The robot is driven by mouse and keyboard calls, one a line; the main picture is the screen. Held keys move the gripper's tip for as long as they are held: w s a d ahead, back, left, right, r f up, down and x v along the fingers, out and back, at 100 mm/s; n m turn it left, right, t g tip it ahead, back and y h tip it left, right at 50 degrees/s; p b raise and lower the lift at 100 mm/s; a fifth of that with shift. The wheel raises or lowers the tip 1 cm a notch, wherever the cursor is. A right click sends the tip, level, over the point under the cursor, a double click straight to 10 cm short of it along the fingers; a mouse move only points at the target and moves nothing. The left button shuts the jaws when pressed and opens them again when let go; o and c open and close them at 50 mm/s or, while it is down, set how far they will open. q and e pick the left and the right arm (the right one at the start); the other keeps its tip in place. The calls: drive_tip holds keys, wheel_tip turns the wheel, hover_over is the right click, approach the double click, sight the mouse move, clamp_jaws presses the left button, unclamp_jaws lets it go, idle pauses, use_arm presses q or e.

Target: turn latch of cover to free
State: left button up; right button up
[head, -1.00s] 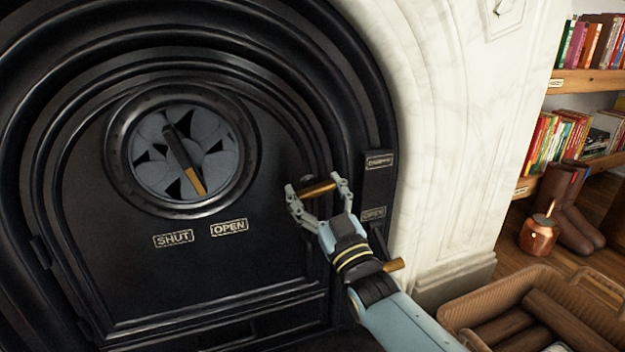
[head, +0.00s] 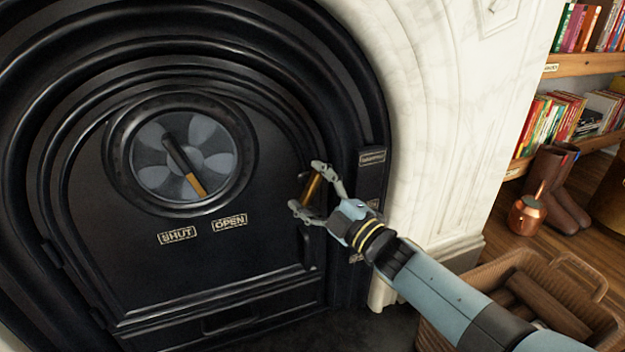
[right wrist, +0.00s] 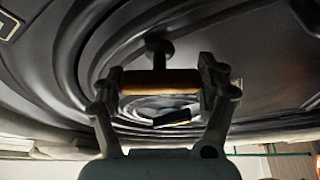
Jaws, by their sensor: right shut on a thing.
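The cover is the black arched fireplace door (head: 215,265) in the head view. Its latch (head: 313,188) has a brass grip at the door's right edge, now standing steeply, close to upright in the picture. My right gripper (head: 306,187) is shut on this latch, one finger at each end of the grip. In the right wrist view the latch's brass grip (right wrist: 160,82) lies across between the fingers, with its dark stem behind. Whether the latch still overlaps the frame is hidden. My left gripper is out of view.
A round vent dial (head: 182,155) with a brass-tipped lever sits on the door above SHUT and OPEN plates (head: 203,230). A wicker log basket (head: 465,278) stands below my right arm. Boots (head: 556,190), a copper pot (head: 528,213) and bookshelves (head: 565,70) are at right.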

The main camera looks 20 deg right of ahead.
drive_tip(key=n+p, duration=0.1)
drive_tip(key=n+g+p, duration=0.1)
drive_tip(key=n, duration=0.1)
drive_tip(key=shift+r, duration=0.25)
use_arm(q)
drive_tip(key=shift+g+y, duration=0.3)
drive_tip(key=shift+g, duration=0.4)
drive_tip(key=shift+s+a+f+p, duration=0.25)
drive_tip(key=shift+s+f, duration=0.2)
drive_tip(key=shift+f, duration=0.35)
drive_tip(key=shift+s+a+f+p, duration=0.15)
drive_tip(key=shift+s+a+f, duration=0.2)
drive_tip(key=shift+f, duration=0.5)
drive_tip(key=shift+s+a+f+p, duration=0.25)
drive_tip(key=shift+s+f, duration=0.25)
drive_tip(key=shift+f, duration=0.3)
use_arm(e)
drive_tip(key=shift+f+n+g, duration=0.2)
drive_tip(key=shift+n+g, duration=0.4)
drive_tip(key=shift+n, duration=0.6)
drive_tip(key=o, duration=1.4)
drive_tip(key=shift+s+d, duration=0.1)
drive_tip(key=v, duration=1.2)
